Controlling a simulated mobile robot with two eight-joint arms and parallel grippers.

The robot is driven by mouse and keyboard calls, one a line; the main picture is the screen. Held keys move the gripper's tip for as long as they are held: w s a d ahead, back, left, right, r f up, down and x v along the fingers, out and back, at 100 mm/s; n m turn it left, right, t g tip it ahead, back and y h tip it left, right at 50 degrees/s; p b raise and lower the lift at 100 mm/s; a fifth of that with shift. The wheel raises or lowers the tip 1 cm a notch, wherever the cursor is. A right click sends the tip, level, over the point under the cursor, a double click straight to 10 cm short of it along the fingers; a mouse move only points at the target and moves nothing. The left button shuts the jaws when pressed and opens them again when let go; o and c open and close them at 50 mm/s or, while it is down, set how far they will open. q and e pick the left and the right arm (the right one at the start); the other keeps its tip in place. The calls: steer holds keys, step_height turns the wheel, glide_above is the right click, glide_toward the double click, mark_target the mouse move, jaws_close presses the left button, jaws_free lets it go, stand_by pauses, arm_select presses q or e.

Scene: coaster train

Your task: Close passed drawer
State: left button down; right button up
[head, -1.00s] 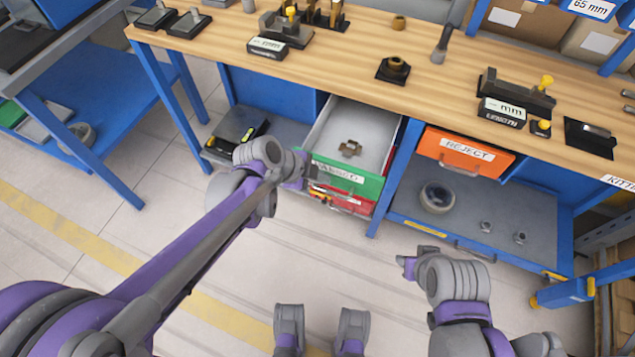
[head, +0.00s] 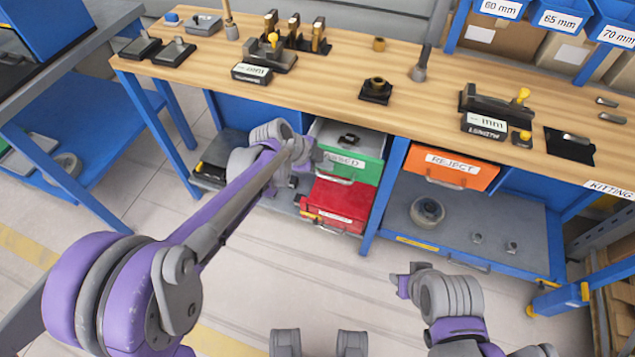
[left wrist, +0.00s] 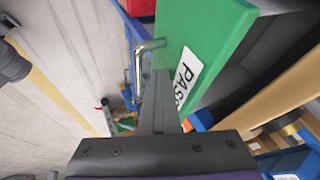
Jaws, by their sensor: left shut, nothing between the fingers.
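The passed drawer (head: 368,168) has a green front with a white label and a silver handle. It is partly open under the workbench, and a small dark brown part (head: 349,139) lies inside. My left gripper (head: 312,160) is shut and empty at the left side of the green front. In the left wrist view, my shut left fingers (left wrist: 158,105) reach to the green front (left wrist: 205,50), beside its handle (left wrist: 140,62). I cannot tell if they touch it. My right gripper (head: 400,280) is away from the drawer, low in front of the bench; its jaw opening is unclear.
A red drawer (head: 340,203) sits directly below the green one. The orange reject drawer (head: 450,168) is to the right, past a blue bench leg (head: 384,195). The wooden bench top (head: 330,100) carries gauges and parts. The floor in front is clear.

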arm_select(q)
glide_toward(336, 142)
steer(key=d, duration=0.1)
steer(key=s+d+f, duration=0.1)
steer(key=d, duration=0.1)
steer(key=d+f, duration=0.1)
steer(key=shift+s+d+f+p, duration=0.15)
steer(key=shift+s+d+p, duration=0.15)
steer(key=shift+p, duration=0.05)
steer(key=shift+w, duration=0.2)
steer(key=shift+d, duration=0.1)
